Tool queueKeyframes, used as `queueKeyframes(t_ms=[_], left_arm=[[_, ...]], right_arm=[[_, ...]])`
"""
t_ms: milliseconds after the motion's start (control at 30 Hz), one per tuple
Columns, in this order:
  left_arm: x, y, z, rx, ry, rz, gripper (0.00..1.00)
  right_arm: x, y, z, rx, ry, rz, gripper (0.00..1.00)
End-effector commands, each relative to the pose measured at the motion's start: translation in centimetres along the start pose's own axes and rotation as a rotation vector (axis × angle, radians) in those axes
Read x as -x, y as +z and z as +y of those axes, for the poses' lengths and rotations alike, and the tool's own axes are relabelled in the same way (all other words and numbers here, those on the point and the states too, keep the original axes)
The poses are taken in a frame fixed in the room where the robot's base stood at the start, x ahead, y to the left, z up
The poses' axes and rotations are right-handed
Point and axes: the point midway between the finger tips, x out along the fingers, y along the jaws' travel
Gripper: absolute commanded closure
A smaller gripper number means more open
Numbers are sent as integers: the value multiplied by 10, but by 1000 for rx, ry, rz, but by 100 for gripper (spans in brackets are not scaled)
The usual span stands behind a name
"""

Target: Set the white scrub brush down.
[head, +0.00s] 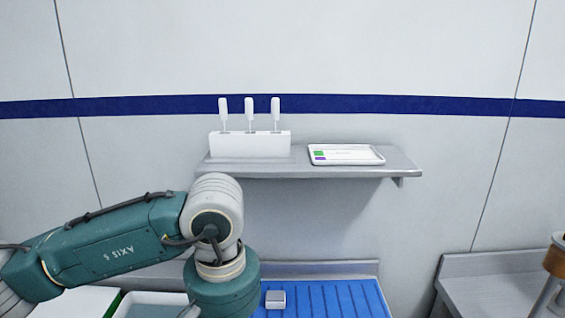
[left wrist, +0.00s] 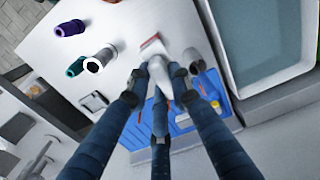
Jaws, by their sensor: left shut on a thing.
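The white scrub brush (left wrist: 159,76) is in the left wrist view, between the dark blue fingers of my left gripper (left wrist: 161,72). The gripper is shut on it, and the fingers hide part of it. A pale piece with a red stripe (left wrist: 152,44) shows just beyond the fingertips; I cannot tell whether it belongs to the brush. A blue ribbed mat (head: 335,300) lies low in the head view and also shows beside the fingers in the left wrist view (left wrist: 207,92). In the head view my left gripper is below the picture edge. My right gripper is not in view.
A small grey block (head: 275,299) sits on the mat. A wall shelf (head: 400,166) above holds a white holder (head: 250,146) with three upright tools and a tablet (head: 345,154). The wrist view shows a basin (left wrist: 235,60), a purple cylinder (left wrist: 70,28) and a white-and-teal one (left wrist: 100,58).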

Motion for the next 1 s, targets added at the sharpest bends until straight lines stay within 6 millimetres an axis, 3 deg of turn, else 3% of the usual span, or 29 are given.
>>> queueKeyframes(t_ms=[33,200,400,1000], left_arm=[[-11,3,-22,7,-3,-1,100],[-40,21,-73,1,-6,-6,100],[-58,41,-106,-10,-6,-13,100],[-62,47,-114,-12,-6,-17,100]], right_arm=[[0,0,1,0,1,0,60],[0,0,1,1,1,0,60],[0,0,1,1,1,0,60],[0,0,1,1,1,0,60]])
